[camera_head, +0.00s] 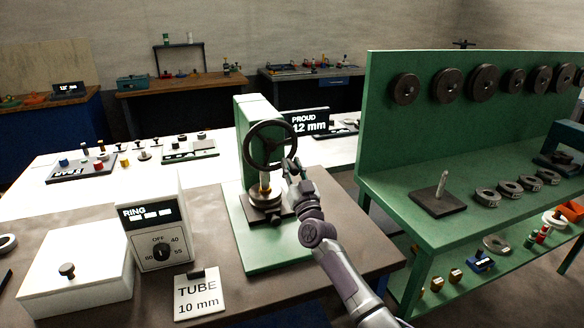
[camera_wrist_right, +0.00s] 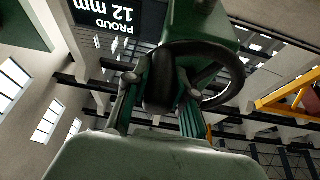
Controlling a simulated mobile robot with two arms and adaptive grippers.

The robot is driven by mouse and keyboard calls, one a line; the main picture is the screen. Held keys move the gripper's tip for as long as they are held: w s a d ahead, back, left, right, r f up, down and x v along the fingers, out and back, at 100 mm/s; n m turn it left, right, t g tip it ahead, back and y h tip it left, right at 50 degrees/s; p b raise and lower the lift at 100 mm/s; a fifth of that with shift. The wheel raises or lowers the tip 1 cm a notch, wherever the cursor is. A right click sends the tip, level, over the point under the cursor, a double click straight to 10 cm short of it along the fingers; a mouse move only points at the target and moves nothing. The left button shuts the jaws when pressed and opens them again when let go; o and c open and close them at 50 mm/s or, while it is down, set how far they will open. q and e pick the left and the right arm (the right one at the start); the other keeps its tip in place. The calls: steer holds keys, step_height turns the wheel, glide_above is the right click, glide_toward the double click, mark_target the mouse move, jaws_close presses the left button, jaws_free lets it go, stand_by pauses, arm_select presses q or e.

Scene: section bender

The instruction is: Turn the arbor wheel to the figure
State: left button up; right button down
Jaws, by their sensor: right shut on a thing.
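The arbor wheel (camera_head: 271,144) is a dark spoked handwheel on the green press (camera_head: 248,112), which stands on a green base at the table's right end. My right gripper (camera_head: 290,170) is shut on the wheel at the lower right of its rim. In the right wrist view the fingers (camera_wrist_right: 160,95) close on a dark part of the wheel (camera_wrist_right: 215,72). A black display (camera_head: 306,122) behind reads PROUD 12 mm. A white card (camera_head: 198,296) reads TUBE 10 mm. My left gripper is out of view.
A white control box (camera_head: 158,238) marked RING, with a dial, and a white box with a knob (camera_head: 75,270) stand left of the press. Small parts trays (camera_head: 82,170) lie behind.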

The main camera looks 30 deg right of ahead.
steer(key=shift+w+a+f+m+h+p, duration=0.1)
steer(key=shift+a+m+h+p, duration=0.1)
steer(key=shift+m+h+p, duration=0.3)
steer(key=shift+a+f+m+h+p, duration=0.1)
steer(key=shift+a+m+h, duration=0.1)
steer(key=shift+m, duration=0.5)
steer(key=shift+a+f+m+g, duration=0.1)
steer(key=shift+f+m+g, duration=0.15)
steer(key=shift+m, duration=0.25)
steer(key=c, duration=1)
jaws_free()
steer(key=shift+o, duration=0.2)
